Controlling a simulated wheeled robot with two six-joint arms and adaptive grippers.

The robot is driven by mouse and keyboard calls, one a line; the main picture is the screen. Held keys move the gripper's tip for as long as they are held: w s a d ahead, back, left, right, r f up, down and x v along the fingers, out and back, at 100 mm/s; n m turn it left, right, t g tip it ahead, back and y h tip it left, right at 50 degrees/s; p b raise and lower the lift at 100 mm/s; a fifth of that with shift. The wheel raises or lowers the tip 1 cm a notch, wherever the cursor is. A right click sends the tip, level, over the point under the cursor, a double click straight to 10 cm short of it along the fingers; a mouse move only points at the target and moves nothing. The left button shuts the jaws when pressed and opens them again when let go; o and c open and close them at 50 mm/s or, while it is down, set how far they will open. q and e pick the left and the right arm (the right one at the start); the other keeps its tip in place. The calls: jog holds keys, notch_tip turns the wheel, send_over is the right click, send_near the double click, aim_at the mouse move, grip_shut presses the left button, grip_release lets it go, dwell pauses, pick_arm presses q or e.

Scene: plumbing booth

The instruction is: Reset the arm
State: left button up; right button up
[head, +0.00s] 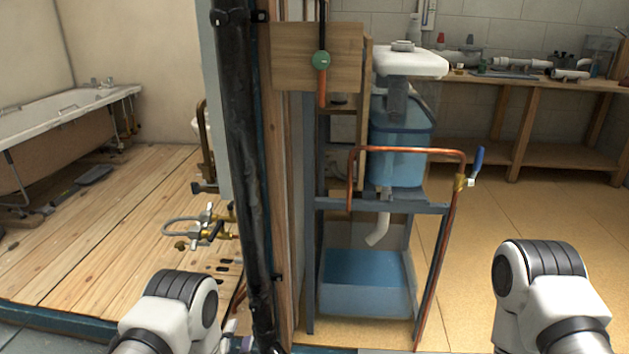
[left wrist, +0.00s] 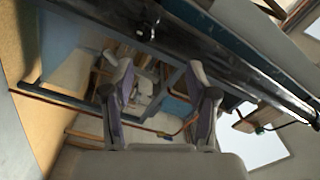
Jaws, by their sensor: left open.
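My left arm (head: 170,315) comes in at the bottom left of the head view. Only a small part of my left gripper (head: 231,336) shows there, low beside the dark vertical pipe. In the left wrist view my left gripper (left wrist: 163,95) has its two fingers spread apart, with nothing held between them. Beyond the fingers are the blue metal frame and parts of the booth. My right arm (head: 550,300) shows at the bottom right of the head view, but its gripper is out of the picture.
A dark upright pipe (head: 245,170) and wooden post stand close to my left gripper. A blue-framed stand holds a white basin (head: 408,62), a blue tank (head: 400,140) and copper piping (head: 410,151). A workbench (head: 530,88) stands behind. The floor on the right is clear.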

pick_arm(q)
jog(key=s+a+f+n+g, duration=0.1)
jog(key=s+f+n+g, duration=0.4)
jog(key=s, duration=0.6)
jog(key=s+a+n+g, duration=0.1)
jog(key=s+n+g, duration=0.2)
jog(key=s+g, duration=0.6)
jog(key=s+a+f+n+g, duration=0.2)
jog(key=s+f+n+g, duration=0.15)
jog(key=s, duration=1.05)
notch_tip(320, 180, up, 31)
jog(key=n+p, duration=0.2)
jog(key=p, duration=2.8)
jog(key=shift+d+r+g+y+p, duration=0.2)
jog(key=shift+d+g+y+p, duration=0.1)
jog(key=shift+g+p, duration=0.1)
